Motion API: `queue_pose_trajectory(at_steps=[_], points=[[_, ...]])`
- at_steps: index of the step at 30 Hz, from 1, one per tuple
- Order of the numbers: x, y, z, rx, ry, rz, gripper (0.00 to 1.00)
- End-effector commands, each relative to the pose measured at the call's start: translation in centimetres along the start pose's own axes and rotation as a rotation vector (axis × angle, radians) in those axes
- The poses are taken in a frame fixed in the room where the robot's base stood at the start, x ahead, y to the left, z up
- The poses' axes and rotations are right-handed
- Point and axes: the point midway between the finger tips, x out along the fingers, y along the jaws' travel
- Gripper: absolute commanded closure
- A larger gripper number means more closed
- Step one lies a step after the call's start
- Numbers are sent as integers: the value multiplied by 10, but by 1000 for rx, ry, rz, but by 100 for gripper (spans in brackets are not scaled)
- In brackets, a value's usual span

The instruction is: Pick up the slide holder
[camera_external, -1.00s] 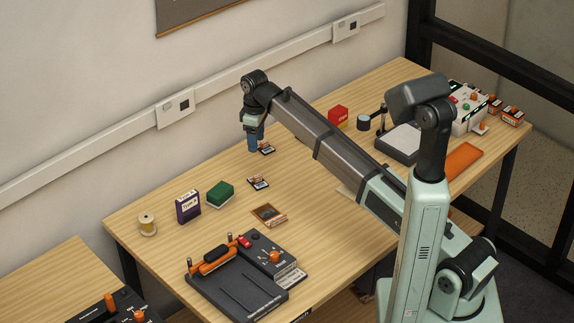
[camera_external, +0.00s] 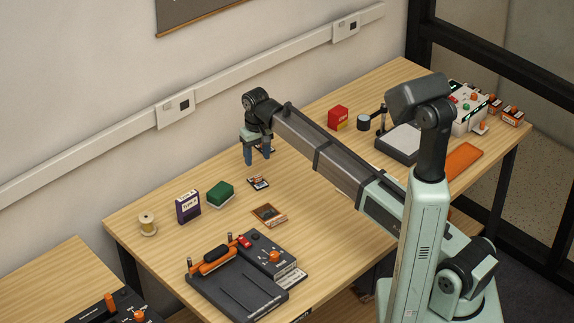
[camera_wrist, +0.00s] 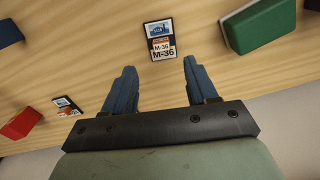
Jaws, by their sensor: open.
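Small upright-format cards with a blue picture and a white label look like slide holders; I cannot tell for sure which one the task names. One, marked M-36 (camera_wrist: 161,41), lies flat just beyond my fingertips in the wrist view, roughly centred between them. It appears to be the card (camera_external: 258,183) below my gripper in the external view. A similar card (camera_wrist: 67,105) lies outside my left finger in the wrist view; in the external view my gripper mostly hides it. My gripper (camera_external: 257,159) is open and empty, fingers pointing down above the table. It also shows in the wrist view (camera_wrist: 159,68).
A green box (camera_external: 220,193) and a purple box (camera_external: 188,206) stand left of the card. A brown framed piece (camera_external: 269,215) and a black device (camera_external: 237,290) lie nearer the front. A red box (camera_external: 338,117) stands to the right. Bare wood surrounds the card.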

Motion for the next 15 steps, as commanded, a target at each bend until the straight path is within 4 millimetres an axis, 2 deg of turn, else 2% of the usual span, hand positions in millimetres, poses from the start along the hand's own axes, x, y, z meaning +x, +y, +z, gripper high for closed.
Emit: queue_pose_trajectory(at_steps=[1, 6, 15], points=[[8, 0, 1, 0, -2, 0, 43], [24, 0, 0, -1, 0, 0, 43], [36, -1, 0, -1, -1, 0, 43]])
